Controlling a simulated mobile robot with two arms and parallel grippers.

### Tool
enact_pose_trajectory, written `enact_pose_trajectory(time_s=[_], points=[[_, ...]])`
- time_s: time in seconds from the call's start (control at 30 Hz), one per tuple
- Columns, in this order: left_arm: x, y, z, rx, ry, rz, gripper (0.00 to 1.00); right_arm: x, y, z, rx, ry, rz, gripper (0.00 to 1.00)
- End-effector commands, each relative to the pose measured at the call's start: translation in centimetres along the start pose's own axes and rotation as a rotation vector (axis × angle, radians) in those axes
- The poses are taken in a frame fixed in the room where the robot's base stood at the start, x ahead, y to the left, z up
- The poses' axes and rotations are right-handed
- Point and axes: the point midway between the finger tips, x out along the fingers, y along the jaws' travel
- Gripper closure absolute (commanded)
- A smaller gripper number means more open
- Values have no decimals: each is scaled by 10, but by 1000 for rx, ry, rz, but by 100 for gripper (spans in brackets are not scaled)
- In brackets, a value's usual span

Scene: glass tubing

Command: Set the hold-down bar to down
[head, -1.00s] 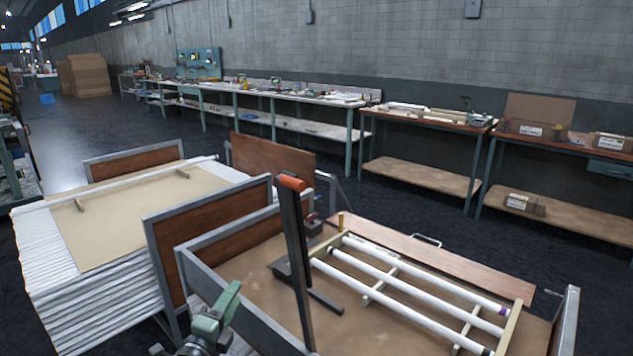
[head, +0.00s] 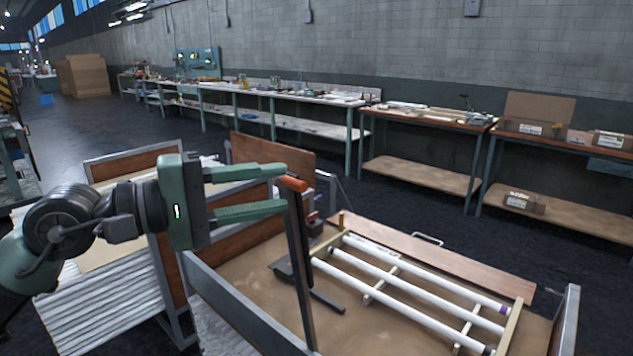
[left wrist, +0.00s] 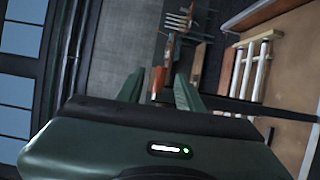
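The hold-down bar (head: 303,260) is a dark upright lever with an orange grip (head: 293,183) at its top. It stands raised, tilted slightly, at the crate beside the white glass tubes (head: 390,285). My left gripper (head: 283,187) is open, its two green fingers pointing right, tips at the orange grip. In the left wrist view the grip (left wrist: 158,80) shows between the spread fingers, nearer the left one; contact cannot be told. My right gripper is not in view.
The wood-panelled crate (head: 240,300) has a grey metal rim. A stack of white sheets (head: 100,305) stands to its left, partly behind my left arm. Workbenches (head: 425,122) line the back wall, with open dark floor before them.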

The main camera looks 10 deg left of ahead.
Motion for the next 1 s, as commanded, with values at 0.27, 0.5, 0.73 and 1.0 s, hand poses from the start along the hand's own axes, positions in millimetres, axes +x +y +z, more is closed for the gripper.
enact_pose_trajectory(time_s=[0.27,0.5,0.73,1.0], points=[[32,3,-2,27,8,-18,64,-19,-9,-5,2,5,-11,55],[66,1,-3,24,9,-17,64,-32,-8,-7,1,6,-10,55],[77,-2,-3,25,10,-17,64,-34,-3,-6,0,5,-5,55],[76,-2,-3,25,10,-17,89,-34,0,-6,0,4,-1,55]])
